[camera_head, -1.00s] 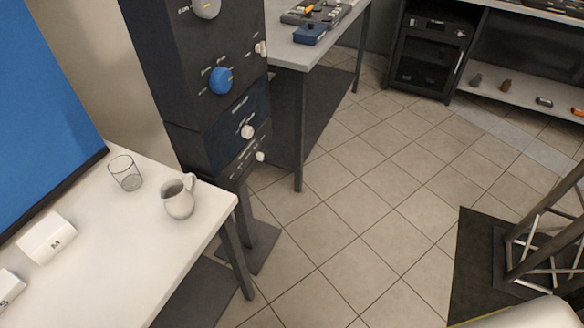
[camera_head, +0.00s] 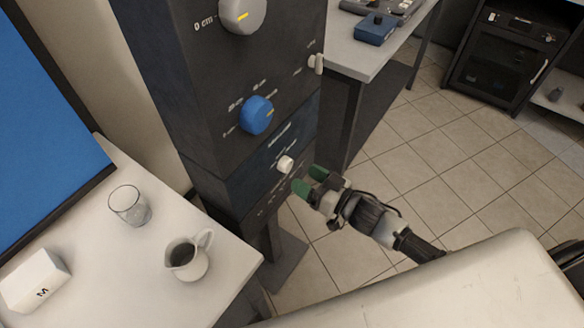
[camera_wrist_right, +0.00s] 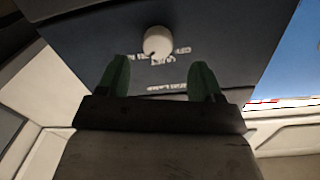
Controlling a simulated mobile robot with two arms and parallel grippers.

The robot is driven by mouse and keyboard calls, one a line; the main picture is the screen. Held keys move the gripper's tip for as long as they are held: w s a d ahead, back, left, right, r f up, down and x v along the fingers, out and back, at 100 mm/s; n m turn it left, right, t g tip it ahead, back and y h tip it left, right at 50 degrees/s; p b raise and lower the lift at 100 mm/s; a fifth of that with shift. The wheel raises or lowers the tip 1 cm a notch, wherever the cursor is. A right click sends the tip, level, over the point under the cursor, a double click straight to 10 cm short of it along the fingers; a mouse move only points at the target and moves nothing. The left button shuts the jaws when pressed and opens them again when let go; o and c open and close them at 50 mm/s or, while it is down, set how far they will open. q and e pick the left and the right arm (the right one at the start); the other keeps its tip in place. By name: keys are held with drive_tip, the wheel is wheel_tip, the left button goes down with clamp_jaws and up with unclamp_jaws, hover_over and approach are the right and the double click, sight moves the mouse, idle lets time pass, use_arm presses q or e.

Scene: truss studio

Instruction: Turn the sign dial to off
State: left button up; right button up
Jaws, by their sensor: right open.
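A dark control column stands at the left centre. Its navy panel (camera_head: 255,172) carries a small white knob (camera_head: 285,164). Above it are a blue dial (camera_head: 256,115) and a grey dial (camera_head: 243,12) with a yellow mark. The labels are too small to tell which is the sign dial. My right gripper (camera_head: 309,180) has green fingertips, is open and empty, and is close to the lower right of the panel, hiding part of its lower edge. In the right wrist view a white knob (camera_wrist_right: 157,42) is ahead, between and beyond the parted fingertips (camera_wrist_right: 160,78). My left gripper is out of view.
A white table (camera_head: 110,270) at the lower left holds a glass (camera_head: 130,206), a white jug (camera_head: 188,258) and a white box (camera_head: 34,280). Another white knob (camera_head: 316,62) sticks out at the column's right. A grey table (camera_head: 372,62) stands behind.

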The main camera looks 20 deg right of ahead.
sight(289, 168)
drive_tip(key=x, duration=0.5)
drive_tip(key=shift+w+f, duration=0.1)
drive_tip(key=shift+d, duration=0.1)
drive_tip(key=c, duration=0.9)
